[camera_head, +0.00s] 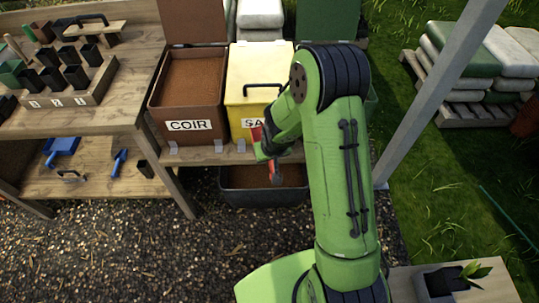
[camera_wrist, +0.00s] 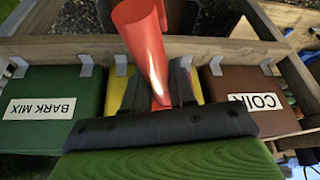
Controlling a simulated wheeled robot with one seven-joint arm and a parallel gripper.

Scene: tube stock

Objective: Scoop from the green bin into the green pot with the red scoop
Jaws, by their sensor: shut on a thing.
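My gripper (camera_head: 268,150) is shut on the red scoop (camera_head: 275,172), in front of the yellow bin. In the wrist view, the red scoop (camera_wrist: 143,38) sits between the fingers of my gripper (camera_wrist: 158,88) and extends toward the top edge. The green bin (camera_head: 372,106) is mostly hidden behind my arm, with its green lid (camera_head: 325,18) raised. In the wrist view the green bin (camera_wrist: 85,85) is labelled BARK MIX. The likely green pot (camera_head: 11,73) stands at the far left of the bench, beside black pots. The scoop's contents cannot be seen.
The brown COIR bin (camera_head: 165,112) is open; the yellow bin (camera_head: 240,105) is closed. A dark tub (camera_head: 235,195) stands below them. Blue tools (camera_head: 62,146) lie on the lower shelf. A post (camera_head: 440,90) stands right of my arm. Gravel lies open at lower left.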

